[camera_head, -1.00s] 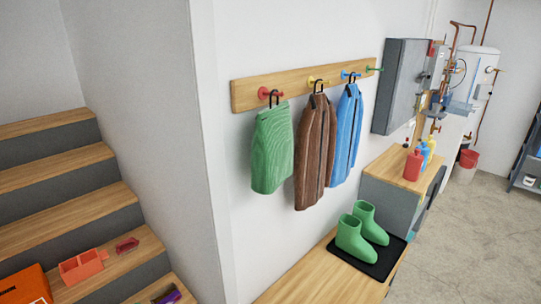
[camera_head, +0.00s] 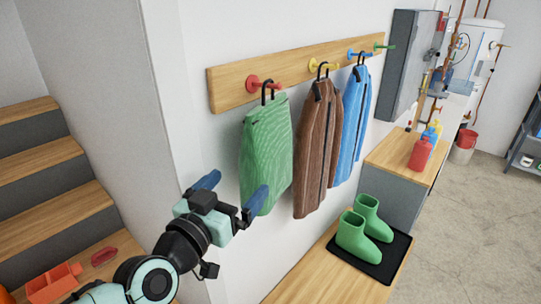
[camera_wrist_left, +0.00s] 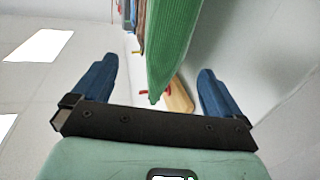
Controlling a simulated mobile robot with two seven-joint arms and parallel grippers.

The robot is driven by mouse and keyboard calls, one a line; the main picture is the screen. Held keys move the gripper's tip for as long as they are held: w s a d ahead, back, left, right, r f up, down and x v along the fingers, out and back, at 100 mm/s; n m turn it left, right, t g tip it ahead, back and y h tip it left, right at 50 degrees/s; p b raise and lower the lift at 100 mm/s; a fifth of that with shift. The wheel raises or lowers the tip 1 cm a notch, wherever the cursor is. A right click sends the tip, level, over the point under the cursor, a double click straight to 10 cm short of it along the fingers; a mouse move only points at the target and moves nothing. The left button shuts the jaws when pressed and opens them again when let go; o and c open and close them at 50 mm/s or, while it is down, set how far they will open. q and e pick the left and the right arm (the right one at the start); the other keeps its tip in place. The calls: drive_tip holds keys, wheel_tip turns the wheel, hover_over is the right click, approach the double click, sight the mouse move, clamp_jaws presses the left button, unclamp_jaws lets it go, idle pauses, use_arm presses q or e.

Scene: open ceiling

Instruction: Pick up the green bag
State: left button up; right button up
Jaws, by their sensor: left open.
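The green bag (camera_head: 267,147) hangs by a black hook from the red peg (camera_head: 254,84) on the wooden wall rail (camera_head: 232,88). It also shows in the left wrist view (camera_wrist_left: 172,45), between the two blue fingers. My left gripper (camera_head: 232,190) is open, at the lower left part of the bag. In the head view its right finger overlaps the bag's lower edge and its left finger is left of the bag. I cannot tell whether a finger touches the bag. My right gripper is not in view.
A brown jacket (camera_head: 314,150) and a blue jacket (camera_head: 352,125) hang close to the bag's right. Green boots (camera_head: 358,236) stand on a black mat (camera_head: 397,259) on a wooden bench (camera_head: 320,278) below. The white wall is close behind the bag; stairs (camera_head: 40,165) are at left.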

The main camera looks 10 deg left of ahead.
sight(249, 173)
use_arm(q)
drive_tip(key=x, duration=0.6)
drive_tip(key=shift+a, duration=0.1)
drive_tip(key=shift+w+f, duration=0.15)
drive_tip(key=shift+w, duration=0.35)
drive_tip(key=x, duration=0.4)
drive_tip(key=shift+w+f+p, duration=0.15)
drive_tip(key=shift+w+p, duration=0.2)
drive_tip(key=shift+p, duration=0.05)
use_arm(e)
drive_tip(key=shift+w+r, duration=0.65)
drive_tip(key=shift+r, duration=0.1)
use_arm(q)
drive_tip(key=shift+s, duration=0.1)
drive_tip(key=c, duration=1.1)
drive_tip(key=shift+r, duration=0.2)
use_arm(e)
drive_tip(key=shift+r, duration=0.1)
